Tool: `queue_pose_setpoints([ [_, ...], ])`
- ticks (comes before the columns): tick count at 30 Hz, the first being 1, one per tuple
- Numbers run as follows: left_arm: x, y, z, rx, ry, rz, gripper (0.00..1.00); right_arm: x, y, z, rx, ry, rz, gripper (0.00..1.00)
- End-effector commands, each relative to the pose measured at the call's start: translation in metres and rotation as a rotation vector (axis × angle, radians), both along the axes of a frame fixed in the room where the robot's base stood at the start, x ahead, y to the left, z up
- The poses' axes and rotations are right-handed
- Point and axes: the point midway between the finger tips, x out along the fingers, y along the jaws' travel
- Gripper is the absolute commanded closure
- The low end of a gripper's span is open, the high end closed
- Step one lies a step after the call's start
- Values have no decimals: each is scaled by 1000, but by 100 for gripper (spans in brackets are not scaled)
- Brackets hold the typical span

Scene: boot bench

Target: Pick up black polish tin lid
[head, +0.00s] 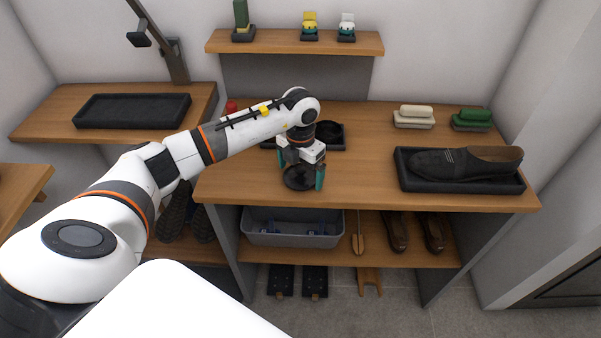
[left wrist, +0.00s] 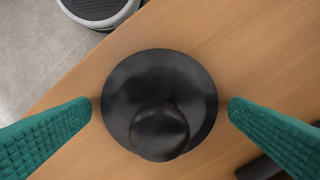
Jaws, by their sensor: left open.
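The black polish tin lid (left wrist: 190,88) is a round dark disc with a round knob (left wrist: 159,131) on it. It shows in the left wrist view between my green fingertips, and in the head view (head: 297,180) on the bench top near the front edge. My left gripper (head: 302,176) is open and points down over the lid, one finger on each side. In the left wrist view (left wrist: 160,112) there is a gap between each finger and the lid. My right gripper is not in view.
A dark tray with a round black tin (head: 328,131) stands behind my left gripper, partly hidden by my arm. A shoe (head: 465,160) lies in a black tray (head: 407,178) at the right. Two brushes (head: 414,118) (head: 471,119) stand behind it. The bench middle is clear.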

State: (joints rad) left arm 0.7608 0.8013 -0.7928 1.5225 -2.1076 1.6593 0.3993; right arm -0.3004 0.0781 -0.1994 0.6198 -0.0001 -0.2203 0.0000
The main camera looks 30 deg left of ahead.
Motion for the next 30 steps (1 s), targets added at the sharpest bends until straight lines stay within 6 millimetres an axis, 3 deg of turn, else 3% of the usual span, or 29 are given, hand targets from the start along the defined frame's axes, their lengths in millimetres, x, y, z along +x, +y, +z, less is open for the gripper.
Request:
queue_pose_setpoints([
  [5, 0, 0, 0, 0, 0, 0, 0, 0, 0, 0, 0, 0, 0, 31],
  [13, 0, 0, 0, 0, 0, 0, 42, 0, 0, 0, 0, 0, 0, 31],
  [23, 1, 0, 3, 0, -2, 0, 42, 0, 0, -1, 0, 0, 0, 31],
  [30, 1, 0, 40, 0, -5, 0, 42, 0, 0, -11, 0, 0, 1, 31],
])
